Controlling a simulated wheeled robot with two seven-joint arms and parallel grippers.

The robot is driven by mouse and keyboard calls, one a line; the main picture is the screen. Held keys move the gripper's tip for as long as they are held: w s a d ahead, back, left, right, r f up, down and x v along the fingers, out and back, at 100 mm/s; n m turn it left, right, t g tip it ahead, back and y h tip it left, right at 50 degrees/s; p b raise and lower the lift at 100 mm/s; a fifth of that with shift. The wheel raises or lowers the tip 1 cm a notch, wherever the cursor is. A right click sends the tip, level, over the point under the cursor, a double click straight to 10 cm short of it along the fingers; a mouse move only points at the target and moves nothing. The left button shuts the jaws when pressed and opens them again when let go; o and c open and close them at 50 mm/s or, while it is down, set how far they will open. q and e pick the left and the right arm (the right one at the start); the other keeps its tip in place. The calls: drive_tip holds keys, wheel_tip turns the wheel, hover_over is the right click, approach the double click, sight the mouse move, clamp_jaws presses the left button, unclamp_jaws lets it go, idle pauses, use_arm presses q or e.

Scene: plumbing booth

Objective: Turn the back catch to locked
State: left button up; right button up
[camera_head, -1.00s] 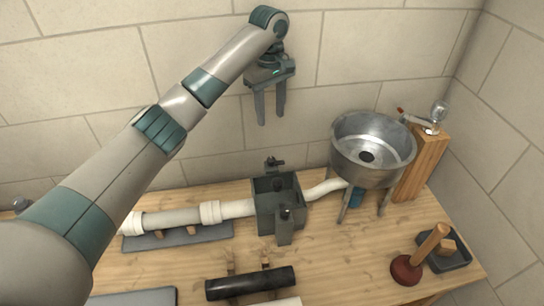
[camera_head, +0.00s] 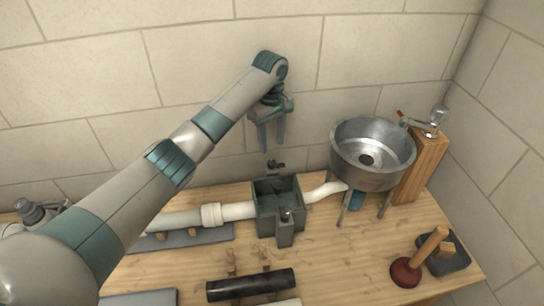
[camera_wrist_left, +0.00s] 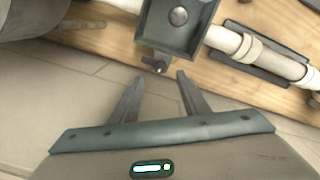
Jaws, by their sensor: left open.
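The back catch (camera_head: 275,166) is a small dark handle on the back side of the grey open-topped box (camera_head: 264,212). My left gripper (camera_head: 272,146) is open and empty, its fingers pointing down just above the back catch. In the left wrist view, the catch (camera_wrist_left: 158,66) sticks out from the box (camera_wrist_left: 147,25) and lies just beyond and between the spread fingertips (camera_wrist_left: 160,77). The fingers look apart from it. A second dark catch (camera_head: 285,213) stands on the front of the box. My right gripper is not in view.
White pipes (camera_head: 238,210) join the box on both sides. A metal sink bowl (camera_head: 372,181) on legs stands to the right, beside a wooden block (camera_head: 421,168) with a tap. A black pipe (camera_head: 250,284) and a plunger (camera_head: 404,270) lie in front. The tiled wall is close behind.

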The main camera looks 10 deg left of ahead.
sight(272, 162)
use_arm(q)
wheel_tip(272, 162, down, 8)
drive_tip(key=shift+p, duration=0.9)
drive_tip(key=c, duration=1.1)
drive_tip(key=shift+o, duration=0.2)
